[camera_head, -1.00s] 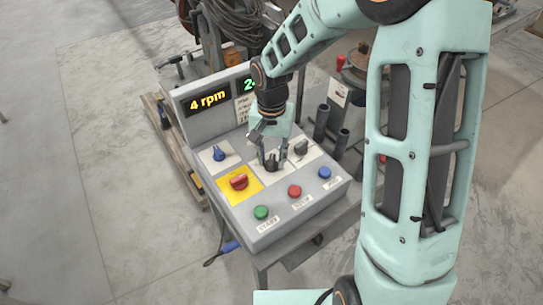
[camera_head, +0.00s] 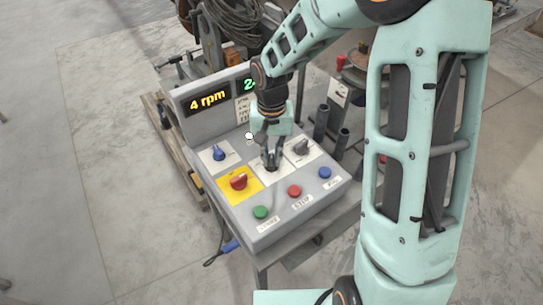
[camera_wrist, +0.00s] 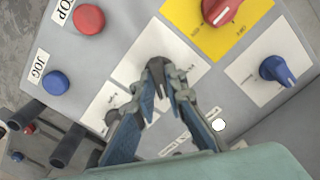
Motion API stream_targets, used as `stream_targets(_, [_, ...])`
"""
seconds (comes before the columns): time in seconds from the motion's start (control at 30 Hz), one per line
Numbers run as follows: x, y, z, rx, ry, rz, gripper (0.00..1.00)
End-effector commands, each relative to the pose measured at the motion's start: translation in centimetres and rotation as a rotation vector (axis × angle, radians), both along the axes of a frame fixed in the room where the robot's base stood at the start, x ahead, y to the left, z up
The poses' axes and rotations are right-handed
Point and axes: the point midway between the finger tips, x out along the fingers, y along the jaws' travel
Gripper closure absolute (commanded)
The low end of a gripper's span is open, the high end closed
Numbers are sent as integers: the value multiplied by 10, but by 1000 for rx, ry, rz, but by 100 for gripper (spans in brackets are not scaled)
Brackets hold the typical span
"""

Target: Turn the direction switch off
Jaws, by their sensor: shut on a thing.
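The control box (camera_head: 268,215) has several switches and buttons on its sloped top. A small dark switch knob (camera_wrist: 157,65) sits on the white middle plate (camera_head: 259,178), whose label I cannot read. My gripper (camera_head: 271,163) points down onto this knob. In the wrist view my gripper's two blue fingers (camera_wrist: 161,82) are shut on the knob from both sides. The fingers hide part of it, so its exact pointing angle is hard to tell.
A red switch on a yellow plate (camera_head: 238,181), a blue knob (camera_head: 219,154) and a grey knob (camera_head: 301,147) surround the middle plate. Green (camera_head: 260,212), red (camera_head: 294,190) and blue (camera_head: 324,172) buttons line the front. The display (camera_head: 207,101) stands behind, reading 4 rpm.

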Motion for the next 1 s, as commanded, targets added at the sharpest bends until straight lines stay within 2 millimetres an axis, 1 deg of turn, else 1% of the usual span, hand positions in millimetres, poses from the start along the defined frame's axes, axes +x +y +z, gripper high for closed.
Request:
stream_targets(0.3, [0,0,1,0,-1,269,100])
stream_targets(0.6, [1,0,1,0,-2,481,100])
stream_targets(0.8, [1,0,1,0,-2,568,100])
stream_targets(1.0, [1,0,1,0,-3,608,100])
